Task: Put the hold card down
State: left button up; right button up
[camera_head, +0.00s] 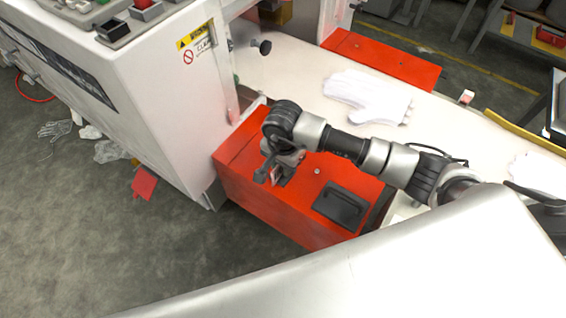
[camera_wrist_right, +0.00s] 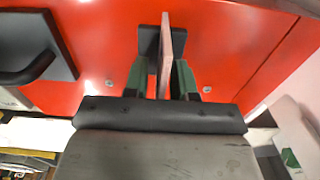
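The hold card (camera_wrist_right: 165,55) is a thin pale pink card, seen nearly edge-on and upright in the right wrist view. My right gripper (camera_wrist_right: 160,78) has its green fingers on either side of it. The card lies close to the right-hand finger; a narrow dark gap seems to show at the left-hand one, so I cannot tell whether they grip it. In the head view my right gripper (camera_head: 283,172) points down just above the red box top (camera_head: 240,160). A dark square plate (camera_wrist_right: 148,42) shows behind the card. My left gripper is out of view.
A black plate with a handle (camera_head: 342,205) lies on the red box. A white machine (camera_head: 160,90) stands left of it. A white glove (camera_head: 370,95) lies on the pale table (camera_head: 290,75) behind. Gloves (camera_head: 108,150) and a red piece (camera_head: 144,182) lie on the floor.

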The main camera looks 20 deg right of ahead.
jog(key=shift+r, duration=0.4)
notch_tip(320, 180, up, 12)
jog(key=shift+f+b, duration=0.25)
jog(key=shift+b, duration=0.5)
